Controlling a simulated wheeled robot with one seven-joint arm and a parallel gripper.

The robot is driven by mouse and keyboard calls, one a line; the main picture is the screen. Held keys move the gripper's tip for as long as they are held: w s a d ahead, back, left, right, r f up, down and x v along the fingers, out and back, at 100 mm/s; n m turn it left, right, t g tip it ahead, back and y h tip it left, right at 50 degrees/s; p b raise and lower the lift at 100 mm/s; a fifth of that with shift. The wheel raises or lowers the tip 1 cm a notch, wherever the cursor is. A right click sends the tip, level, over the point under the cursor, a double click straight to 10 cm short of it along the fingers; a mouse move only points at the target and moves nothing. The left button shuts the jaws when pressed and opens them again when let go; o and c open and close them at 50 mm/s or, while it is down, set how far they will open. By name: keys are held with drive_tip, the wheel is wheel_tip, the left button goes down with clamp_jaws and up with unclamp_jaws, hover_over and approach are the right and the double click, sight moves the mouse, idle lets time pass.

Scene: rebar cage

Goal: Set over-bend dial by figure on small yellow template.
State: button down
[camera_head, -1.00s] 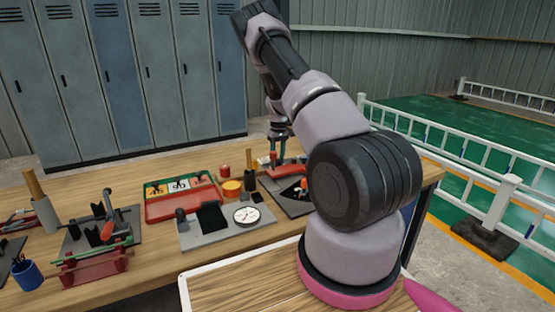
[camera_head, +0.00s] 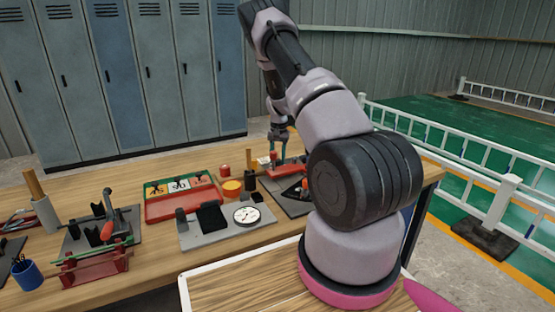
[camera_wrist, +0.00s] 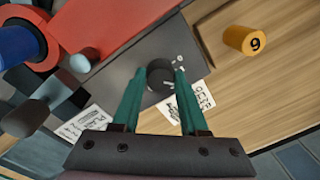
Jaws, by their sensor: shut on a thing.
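In the wrist view, my gripper (camera_wrist: 159,76) has its green fingers shut on a dark round dial knob (camera_wrist: 160,70). The knob stands on a grey plate (camera_wrist: 115,78), with small white marks at its right side. A small yellow round template (camera_wrist: 246,41) bearing a black figure 9 lies on the wooden bench to the right, apart from the gripper. In the head view, my gripper (camera_head: 273,152) is low over the back of the bench by the red bending fixture (camera_head: 290,171). The dial itself cannot be made out there.
Printed white cards (camera_wrist: 188,103) lie near the fingers. A red block (camera_wrist: 110,22) and a dark lever (camera_wrist: 42,105) are at the left in the wrist view. In the head view, a round white gauge (camera_head: 246,214), an orange cylinder (camera_head: 232,188) and a red tray (camera_head: 180,206) stand left of the fixture.

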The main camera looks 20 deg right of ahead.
sight(278, 160)
drive_tip(key=shift+m, duration=0.8)
drive_tip(key=shift+c, duration=2.2)
unclamp_jaws()
drive_tip(key=shift+r, duration=0.1)
wheel_tip(278, 160, up, 11)
drive_tip(key=shift+s+d+f, duration=0.15)
drive_tip(key=shift+s+f, duration=0.05)
drive_tip(key=shift+r, duration=0.1)
